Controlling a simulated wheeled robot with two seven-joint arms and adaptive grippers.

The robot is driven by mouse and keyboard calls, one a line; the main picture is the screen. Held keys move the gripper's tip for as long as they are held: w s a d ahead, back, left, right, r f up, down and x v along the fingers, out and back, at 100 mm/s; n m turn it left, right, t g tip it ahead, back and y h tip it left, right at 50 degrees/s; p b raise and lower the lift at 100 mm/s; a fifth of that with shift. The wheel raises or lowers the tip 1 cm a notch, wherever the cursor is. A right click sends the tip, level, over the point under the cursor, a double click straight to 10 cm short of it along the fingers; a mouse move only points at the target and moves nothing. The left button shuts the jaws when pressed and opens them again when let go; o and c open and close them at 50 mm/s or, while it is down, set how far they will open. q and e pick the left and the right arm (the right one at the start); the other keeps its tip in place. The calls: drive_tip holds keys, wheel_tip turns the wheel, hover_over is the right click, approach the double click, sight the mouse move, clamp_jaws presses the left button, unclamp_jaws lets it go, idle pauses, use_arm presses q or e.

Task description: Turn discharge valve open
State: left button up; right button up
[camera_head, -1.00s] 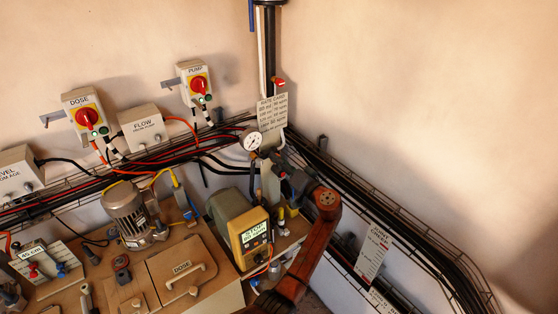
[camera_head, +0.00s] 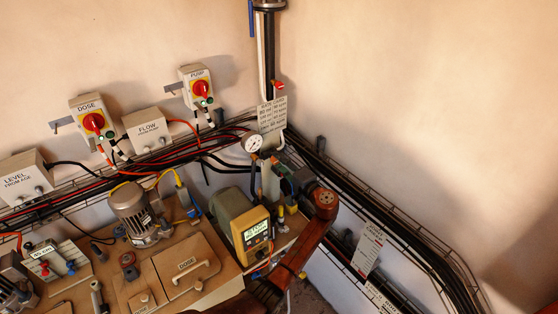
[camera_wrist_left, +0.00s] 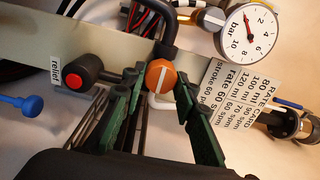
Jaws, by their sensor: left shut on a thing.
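The discharge valve seems to be the orange round knob (camera_wrist_left: 161,77) with a white line across its face, below a dark pipe in the left wrist view. My left gripper (camera_wrist_left: 160,90) has its green fingers on either side of this knob and is shut on it. In the head view, my left gripper (camera_head: 284,178) is at the pipe stand under the gauge, beside my dark wrist. The knob cannot be made out there. My right gripper is not in view.
A pressure gauge (camera_wrist_left: 247,32) and a rate card (camera_wrist_left: 232,90) are close to the knob. A black-and-red relief knob (camera_wrist_left: 82,70) and a blue knob (camera_wrist_left: 33,104) stand to the left. The dosing pump (camera_head: 243,225) is beside my arm. Cable trays run along the walls.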

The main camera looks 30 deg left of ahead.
use_arm(q)
drive_tip(key=shift+f+m, duration=0.1)
drive_tip(key=shift+m, duration=0.2)
drive_tip(key=o, duration=1.1)
drive_tip(key=shift+o, duration=0.2)
drive_tip(key=v, duration=1.2)
drive_tip(key=shift+s, duration=0.1)
